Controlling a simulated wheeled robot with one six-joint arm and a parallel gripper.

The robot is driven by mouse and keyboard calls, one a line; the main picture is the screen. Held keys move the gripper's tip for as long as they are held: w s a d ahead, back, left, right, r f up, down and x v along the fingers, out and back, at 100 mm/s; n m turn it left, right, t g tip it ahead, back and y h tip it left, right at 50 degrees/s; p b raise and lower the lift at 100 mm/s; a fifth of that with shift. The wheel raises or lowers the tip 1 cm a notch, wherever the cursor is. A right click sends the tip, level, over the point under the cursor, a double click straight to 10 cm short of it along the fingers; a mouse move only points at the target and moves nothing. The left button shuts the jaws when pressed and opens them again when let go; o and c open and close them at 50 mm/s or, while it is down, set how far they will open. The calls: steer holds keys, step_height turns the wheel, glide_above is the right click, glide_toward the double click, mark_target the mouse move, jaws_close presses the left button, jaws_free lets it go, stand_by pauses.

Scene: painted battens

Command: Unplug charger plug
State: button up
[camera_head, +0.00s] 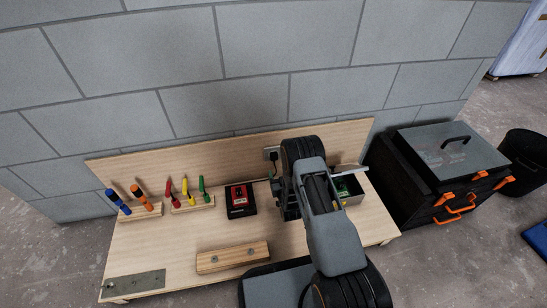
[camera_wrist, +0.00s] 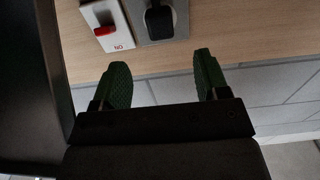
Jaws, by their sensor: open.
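In the head view the socket (camera_head: 270,153) and plug are on the wooden backboard, partly hidden by my arm, with a dark cable hanging below. My gripper (camera_wrist: 162,78) is open and empty. Its two green-padded fingers are apart and below the plug in the wrist view, not touching it. My arm hides the fingers in the head view.
A white switch with a red rocker (camera_wrist: 104,31) is beside the socket plate. A red and black device (camera_head: 240,199) lies on the bench. Several coloured-handled tools (camera_head: 186,192) stand in racks at left.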

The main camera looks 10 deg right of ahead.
mark_target(275, 158)
steer(key=shift+w, duration=0.15)
steer(key=shift+w+b, duration=0.8)
steer(key=shift+w, duration=3.55)
jaws_close()
steer(key=shift+s+p, duration=1.15)
steer(key=shift+s, duration=1.8)
steer(key=shift+s, duration=0.25)
steer(key=shift+s, duration=0.45)
